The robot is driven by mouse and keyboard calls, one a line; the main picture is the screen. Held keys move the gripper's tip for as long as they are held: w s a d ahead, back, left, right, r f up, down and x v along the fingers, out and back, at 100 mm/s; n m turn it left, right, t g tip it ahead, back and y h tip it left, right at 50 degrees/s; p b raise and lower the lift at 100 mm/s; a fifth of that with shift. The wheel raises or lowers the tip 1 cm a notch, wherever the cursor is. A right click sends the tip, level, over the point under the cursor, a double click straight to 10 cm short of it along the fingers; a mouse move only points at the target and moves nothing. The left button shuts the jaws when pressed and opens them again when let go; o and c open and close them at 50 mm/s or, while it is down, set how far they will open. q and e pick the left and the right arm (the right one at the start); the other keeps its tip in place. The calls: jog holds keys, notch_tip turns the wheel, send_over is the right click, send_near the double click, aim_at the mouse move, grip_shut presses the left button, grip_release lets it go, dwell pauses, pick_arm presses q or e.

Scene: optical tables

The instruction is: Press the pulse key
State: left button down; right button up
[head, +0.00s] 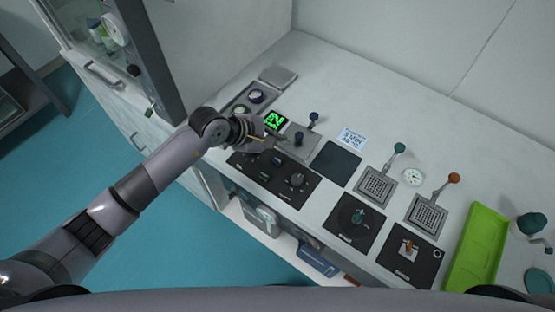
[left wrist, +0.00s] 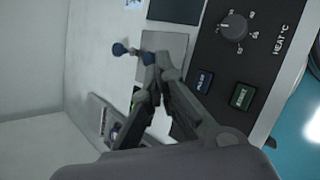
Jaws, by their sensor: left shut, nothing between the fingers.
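A black control panel (head: 244,163) lies along the front edge of the bench. It carries a blue key (left wrist: 202,80), a green key (left wrist: 242,96) and a dial knob (left wrist: 232,27) marked HEAT °C. The blue key's small lettering seems to read PULSE. My left gripper (head: 274,140) reaches over the panel's back side. In the left wrist view its fingers (left wrist: 156,62) are shut and empty, with the tips over a grey plate beside the panel. The tips are apart from the blue key. My right gripper is not in view.
A grey plate with a blue-knobbed lever (left wrist: 120,49) is by the fingertips. A green-lit display (head: 276,121) stands behind the gripper. Rightward are a dark pad (head: 335,163), more black panels, levers on grilles and a green tray (head: 478,248). A cabinet post (head: 152,60) rises left.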

aim_at(278, 162)
pick_arm(q)
notch_tip(278, 162, down, 7)
jog(key=b, duration=0.4)
jog(key=shift+f+b, duration=0.15)
jog(key=shift+b, duration=0.2)
dwell(0.9)
jog(key=shift+f+b, duration=0.35)
jog(key=shift+b, duration=0.2)
